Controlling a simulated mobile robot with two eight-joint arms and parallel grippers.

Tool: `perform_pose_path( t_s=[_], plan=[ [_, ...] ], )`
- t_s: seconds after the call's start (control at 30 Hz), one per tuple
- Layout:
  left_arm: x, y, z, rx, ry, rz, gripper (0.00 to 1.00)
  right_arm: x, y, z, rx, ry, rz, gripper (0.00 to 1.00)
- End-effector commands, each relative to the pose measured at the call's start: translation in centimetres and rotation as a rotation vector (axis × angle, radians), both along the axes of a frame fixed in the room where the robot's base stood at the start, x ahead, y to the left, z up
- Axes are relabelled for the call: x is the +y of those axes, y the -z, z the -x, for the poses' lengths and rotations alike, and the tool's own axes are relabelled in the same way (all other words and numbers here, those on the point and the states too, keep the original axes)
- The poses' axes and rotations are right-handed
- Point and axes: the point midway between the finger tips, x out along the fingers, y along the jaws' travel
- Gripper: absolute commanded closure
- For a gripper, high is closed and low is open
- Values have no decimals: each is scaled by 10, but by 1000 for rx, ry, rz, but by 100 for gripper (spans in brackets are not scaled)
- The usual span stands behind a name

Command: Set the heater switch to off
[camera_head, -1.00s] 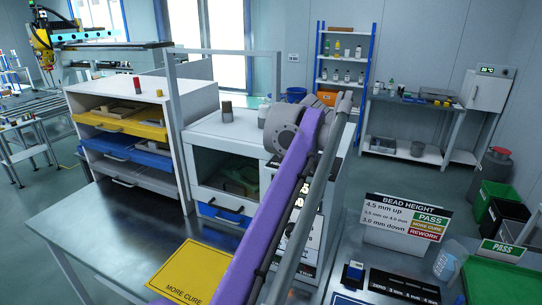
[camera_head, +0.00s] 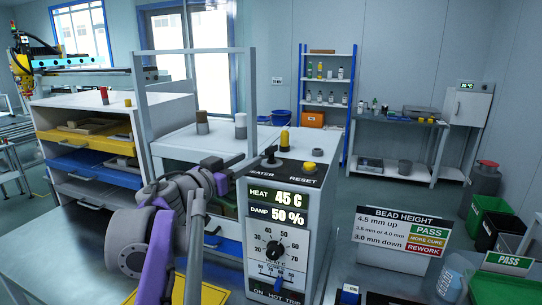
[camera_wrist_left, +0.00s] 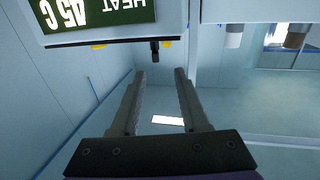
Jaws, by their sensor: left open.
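The heater switch (camera_head: 270,156) is a small black toggle on top of the grey control box (camera_head: 320,215), by the partly hidden HEATER label. The fingers of my left gripper (camera_head: 256,165) are just to the left of the switch and hide part of the label. In the left wrist view, which shows the panel upside down, the open gripper (camera_wrist_left: 160,76) has two empty, parted fingers. The dark switch tip (camera_wrist_left: 155,50) appears just beyond the fingertips, roughly between them, with no visible contact. Which position the switch is in, I cannot tell.
A yellow RESET button (camera_head: 309,167) sits right of the switch, and a yellow-topped post (camera_head: 284,139) stands behind it. The box front has a HEAT display (camera_head: 290,199) reading 45 C and a black dial (camera_head: 274,250). A bead height sign (camera_head: 398,240) stands at right.

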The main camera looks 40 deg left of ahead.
Motion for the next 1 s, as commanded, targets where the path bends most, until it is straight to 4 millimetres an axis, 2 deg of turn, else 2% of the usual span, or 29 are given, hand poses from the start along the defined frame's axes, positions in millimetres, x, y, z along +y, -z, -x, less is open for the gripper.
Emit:
perform_pose_path(
  t_s=[0.17,0.5,0.7,1.0],
  plan=[
    [-5,3,-5,11,36,-4,55,0,2,0,1,0,0,23],
    [-2,3,-66,9,36,-3,55,0,2,0,1,0,0,23],
    [0,2,-94,8,34,-4,55,0,1,0,0,0,0,23],
    [1,3,-105,9,31,-3,55,0,1,0,0,0,0,23]
  ],
)
